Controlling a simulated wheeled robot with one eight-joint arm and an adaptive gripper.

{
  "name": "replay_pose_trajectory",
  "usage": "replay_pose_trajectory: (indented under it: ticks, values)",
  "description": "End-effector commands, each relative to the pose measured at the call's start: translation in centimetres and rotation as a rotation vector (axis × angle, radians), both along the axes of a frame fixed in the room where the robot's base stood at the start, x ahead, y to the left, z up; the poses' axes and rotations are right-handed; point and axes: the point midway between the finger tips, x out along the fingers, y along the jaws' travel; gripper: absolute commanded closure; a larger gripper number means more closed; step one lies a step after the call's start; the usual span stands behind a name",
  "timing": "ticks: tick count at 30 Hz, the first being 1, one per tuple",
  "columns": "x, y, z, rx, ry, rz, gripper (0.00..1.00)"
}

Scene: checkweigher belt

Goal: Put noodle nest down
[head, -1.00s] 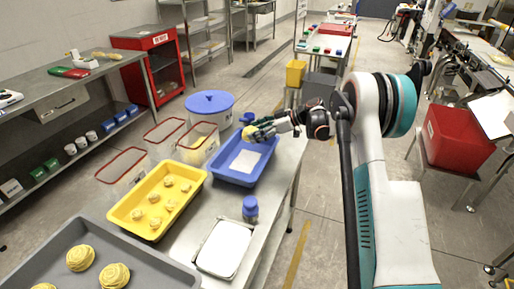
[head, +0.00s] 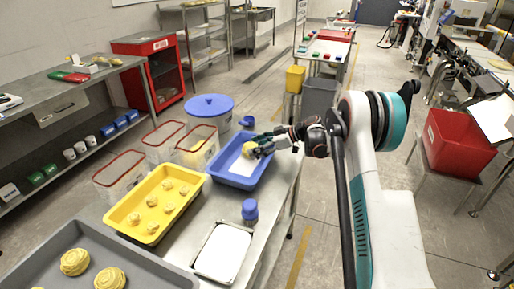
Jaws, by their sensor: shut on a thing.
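A pale yellow noodle nest (head: 251,149) is held at the tip of my gripper (head: 257,148). My gripper is shut on it, over the blue tray (head: 221,178) on the steel table. A white sheet (head: 243,167) lies on the tray's floor, partly hidden by the gripper and nest. I cannot tell whether the nest touches the sheet. Several small nests (head: 151,201) lie in the yellow tray (head: 130,224). Larger nests (head: 75,262) lie in the grey tray (head: 135,263) at the front left.
Clear bins with red rims (head: 120,167) and a tub with a blue lid (head: 209,106) stand left of and behind the blue tray. A red crate (head: 455,140) is at the right.

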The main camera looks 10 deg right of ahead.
Motion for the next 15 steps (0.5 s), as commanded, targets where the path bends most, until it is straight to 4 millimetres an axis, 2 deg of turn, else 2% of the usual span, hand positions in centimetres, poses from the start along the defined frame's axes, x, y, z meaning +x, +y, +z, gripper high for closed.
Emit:
replay_pose_trajectory:
  ticks: [6,7,8,15]
  values:
    - [-0.03,-0.01,-0.84,-0.002,0.000,0.000,0.65]
    - [-0.04,-0.02,-0.89,-0.003,0.000,0.001,0.37]
    - [-0.04,-0.02,-0.84,-0.003,0.000,0.001,0.30]
    - [-0.06,-0.03,-0.88,-0.004,0.000,0.001,0.30]
